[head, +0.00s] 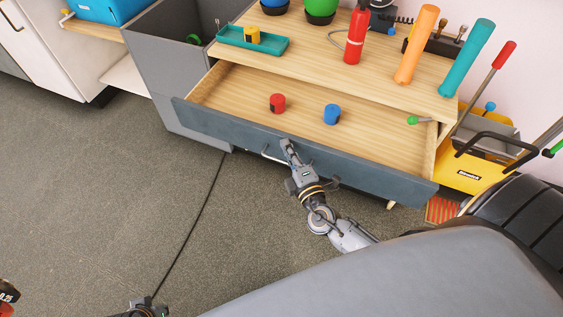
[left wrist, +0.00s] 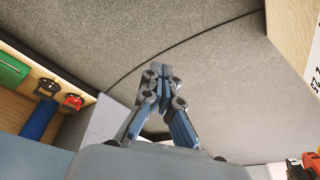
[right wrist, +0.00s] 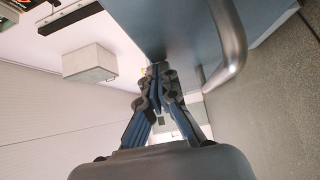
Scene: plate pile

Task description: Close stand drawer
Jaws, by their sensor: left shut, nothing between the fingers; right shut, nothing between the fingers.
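The stand drawer (head: 310,165) is pulled open, with its dark blue-grey front facing me and a wooden inside. Its metal handle (head: 274,156) is on that front and looms large in the right wrist view (right wrist: 232,50). My right gripper (head: 286,143) is shut and empty at the drawer front, beside the handle and not around it. In the right wrist view its fingertips (right wrist: 156,70) are close to the front panel; I cannot tell whether they touch. My left gripper (left wrist: 163,75) is shut and empty above the floor, away from the drawer.
A red cylinder (head: 277,103), a blue cylinder (head: 332,114) and a green-tipped tool (head: 418,120) lie in the drawer. The stand top (head: 300,62) holds a teal tray (head: 272,47), fire extinguisher and tubes. A yellow case (head: 470,180) stands at right.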

